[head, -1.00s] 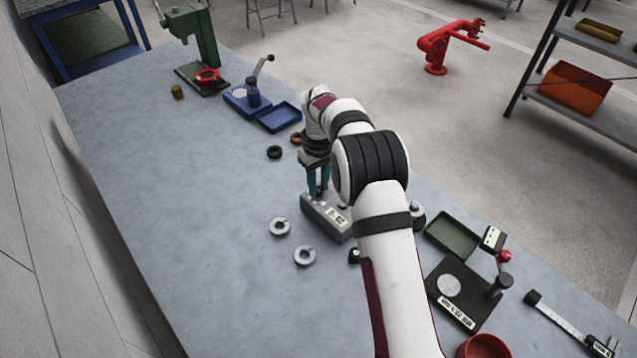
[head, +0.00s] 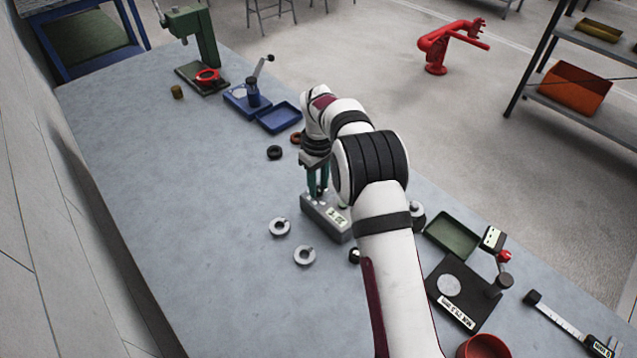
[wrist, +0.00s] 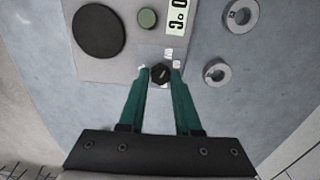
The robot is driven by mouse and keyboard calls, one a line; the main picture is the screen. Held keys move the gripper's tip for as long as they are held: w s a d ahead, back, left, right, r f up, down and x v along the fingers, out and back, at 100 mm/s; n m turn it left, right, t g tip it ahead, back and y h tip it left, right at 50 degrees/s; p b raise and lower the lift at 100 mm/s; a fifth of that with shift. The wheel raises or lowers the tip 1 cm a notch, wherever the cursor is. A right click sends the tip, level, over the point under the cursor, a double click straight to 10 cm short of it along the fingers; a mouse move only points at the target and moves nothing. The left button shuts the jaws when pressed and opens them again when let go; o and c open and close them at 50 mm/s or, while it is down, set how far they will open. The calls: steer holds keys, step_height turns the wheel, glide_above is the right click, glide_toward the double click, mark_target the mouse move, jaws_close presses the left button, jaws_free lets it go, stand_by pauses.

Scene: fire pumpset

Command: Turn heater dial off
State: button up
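The heater is a grey box with a display (head: 338,216), partly hidden behind my arm in the head view. In the wrist view its panel (wrist: 110,67) carries a large black round plate (wrist: 98,31), a green button (wrist: 147,18), a lit display (wrist: 177,15) and a small black dial (wrist: 160,74) at the near edge. My gripper (wrist: 161,76) has its teal fingers apart, one on each side of the dial. The gaps are very narrow, and I cannot tell whether the fingertips touch it. In the head view my gripper (head: 318,192) points down at the heater's left end.
Two grey rings (head: 279,227) (head: 304,255) lie left of the heater, with a black ring (head: 274,153) behind. A blue tray (head: 279,117) is at the back, a green tray (head: 452,236) and black stand (head: 462,290) at the right. The left table area is clear.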

mark_target(319, 189)
steer(key=o, duration=0.3)
steer(key=shift+r, duration=0.1)
step_height(319, 189, up, 16)
steer(key=shift+f, duration=0.15)
steer(key=shift+s, duration=0.1)
steer(key=s+d+r+m+y, duration=0.1)
steer(key=s+d+r+m, duration=0.25)
steer(key=s, duration=0.55)
steer(key=s+d+r+m, duration=0.3)
steer(key=s+d+m, duration=0.1)
steer(key=s, duration=0.6)
steer(key=s+f+m, duration=0.2)
steer(key=s, duration=0.4)
steer(key=s+d+f+m, duration=0.1)
steer(key=s+f+m, duration=0.2)
steer(key=s, duration=0.3)
steer(key=s+f+m, duration=0.2)
steer(key=s, duration=0.5)
steer(key=shift+d+f+y, duration=0.4)
